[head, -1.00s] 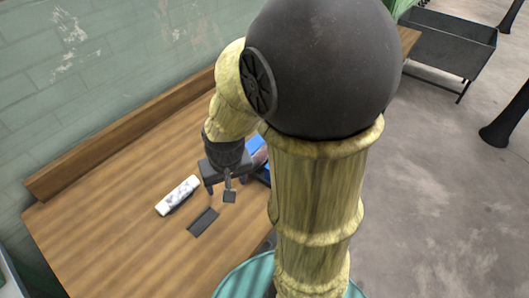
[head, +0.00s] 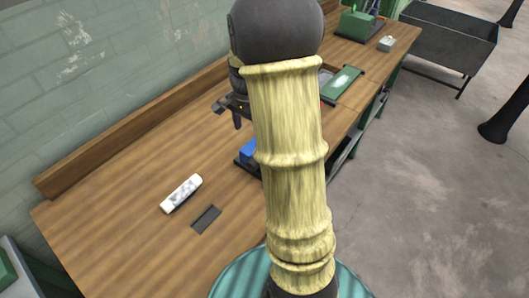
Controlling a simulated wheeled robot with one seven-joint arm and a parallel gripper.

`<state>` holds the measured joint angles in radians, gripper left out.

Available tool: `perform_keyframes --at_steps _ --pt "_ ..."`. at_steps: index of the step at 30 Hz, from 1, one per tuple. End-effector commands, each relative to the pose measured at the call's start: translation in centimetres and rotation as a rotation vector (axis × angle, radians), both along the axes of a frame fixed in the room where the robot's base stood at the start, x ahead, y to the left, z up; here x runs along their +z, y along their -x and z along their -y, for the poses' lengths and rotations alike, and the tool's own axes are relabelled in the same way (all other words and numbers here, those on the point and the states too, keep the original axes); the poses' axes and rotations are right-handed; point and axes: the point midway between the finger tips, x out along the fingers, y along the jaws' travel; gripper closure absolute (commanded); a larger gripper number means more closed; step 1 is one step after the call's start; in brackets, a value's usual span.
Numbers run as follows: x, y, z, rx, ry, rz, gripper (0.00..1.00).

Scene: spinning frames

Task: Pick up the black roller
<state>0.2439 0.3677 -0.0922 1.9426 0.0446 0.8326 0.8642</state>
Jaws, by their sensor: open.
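A small dark oblong piece (head: 206,219) lies on the wooden table (head: 130,215), towards its front edge. It is the likeliest black roller, though it looks flat from here and I cannot be sure. A white, grey-mottled bar (head: 181,194) lies just to its upper left, apart from it. My gripper (head: 229,114) is open above the table, further back and to the right of both pieces. It is partly hidden behind my arm, with one finger showing downward. I see nothing held in it.
A blue item (head: 248,152) on a dark base is partly hidden behind my arm. Further back are a green tray (head: 343,83), a green holder (head: 358,22) and a small pale block (head: 386,44). A raised board edges the wall side. The table's left part is clear.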

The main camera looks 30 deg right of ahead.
Motion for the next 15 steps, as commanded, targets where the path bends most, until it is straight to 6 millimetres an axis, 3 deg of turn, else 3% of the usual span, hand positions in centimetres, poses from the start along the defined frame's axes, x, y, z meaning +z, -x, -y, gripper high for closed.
perform_keyframes --at_steps 15 --pt "-8.8 0.1 0.0 0.001 -0.002 -0.005 0.35"
